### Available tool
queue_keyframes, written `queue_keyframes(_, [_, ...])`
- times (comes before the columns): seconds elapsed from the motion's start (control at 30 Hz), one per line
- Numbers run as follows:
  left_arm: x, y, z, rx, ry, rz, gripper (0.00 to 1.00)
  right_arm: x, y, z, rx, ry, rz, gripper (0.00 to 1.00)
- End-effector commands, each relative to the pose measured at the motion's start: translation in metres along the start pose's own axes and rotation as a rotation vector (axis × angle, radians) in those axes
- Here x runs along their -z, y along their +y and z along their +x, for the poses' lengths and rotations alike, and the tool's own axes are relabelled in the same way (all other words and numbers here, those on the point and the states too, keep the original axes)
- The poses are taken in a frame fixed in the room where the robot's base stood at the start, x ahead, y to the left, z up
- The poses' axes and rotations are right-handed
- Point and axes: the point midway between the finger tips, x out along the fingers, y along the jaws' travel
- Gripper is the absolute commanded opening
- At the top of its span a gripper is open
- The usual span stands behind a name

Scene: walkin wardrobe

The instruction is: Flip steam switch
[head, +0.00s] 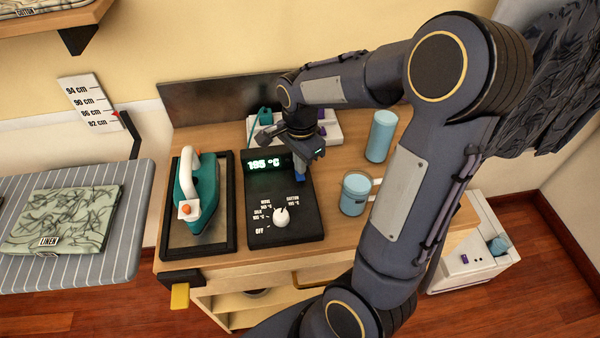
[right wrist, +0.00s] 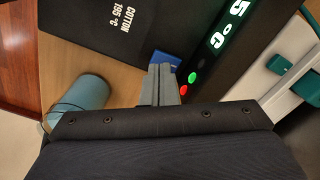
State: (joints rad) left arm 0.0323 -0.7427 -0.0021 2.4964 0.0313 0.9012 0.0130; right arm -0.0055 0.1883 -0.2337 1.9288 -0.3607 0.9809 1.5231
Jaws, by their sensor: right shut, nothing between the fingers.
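A black control panel (head: 262,232) stands on the wooden worktop, its display (head: 264,164) lit at 195 °C. A small blue part (head: 299,173), likely the steam switch, sits at the panel's upper right; it also shows in the right wrist view (right wrist: 164,59), partly hidden by my fingers. Its setting is unclear. A green and a red light (right wrist: 183,91) are beside it. My right gripper (head: 300,160) is shut and empty, with its fingertips (right wrist: 160,71) at or just above the blue part; I cannot tell whether they touch. My left gripper is not in view.
A white knob (head: 281,217) is low on the panel. A teal iron (head: 196,195) rests on a black tray left of it. Two blue containers (head: 381,136) (head: 355,193) stand to the right. A white box with teal and purple parts (head: 330,128) is behind the gripper.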

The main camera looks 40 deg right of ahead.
Motion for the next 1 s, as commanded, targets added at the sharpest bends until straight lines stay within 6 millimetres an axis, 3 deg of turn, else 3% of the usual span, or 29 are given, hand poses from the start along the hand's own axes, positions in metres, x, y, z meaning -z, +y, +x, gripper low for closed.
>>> queue_keyframes(1.0, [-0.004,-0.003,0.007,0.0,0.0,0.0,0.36,0.0,0.0,0.011,0.0,0.0,0.0,0.0])
